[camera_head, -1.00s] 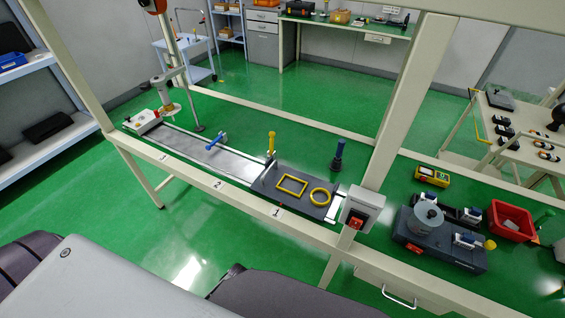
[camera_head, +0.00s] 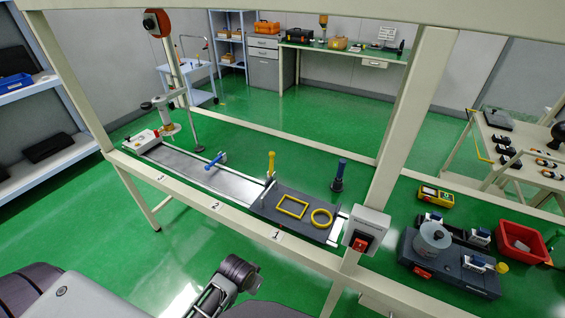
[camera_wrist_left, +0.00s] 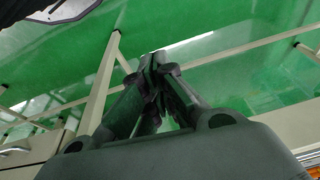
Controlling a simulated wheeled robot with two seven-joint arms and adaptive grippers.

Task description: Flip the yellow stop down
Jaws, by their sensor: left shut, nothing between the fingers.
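The yellow stop (camera_head: 271,163) stands upright at the far edge of the grey track, at the left end of a dark plate (camera_head: 262,206). A blue stop (camera_head: 215,161) is tilted over the track to its left. The yellow stop cannot be made out there. A dark jointed part of my arm shows at the bottom of the head view, apart from the stops. My right gripper is not in view.
A yellow square frame (camera_head: 292,207) and a yellow ring (camera_head: 321,218) lie on the dark plate. A pale front beam (camera_head: 195,205) runs before the track. A post (camera_head: 415,110) and a switch box (camera_head: 366,231) stand to the right. A red bin (camera_head: 521,242) is farther right.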

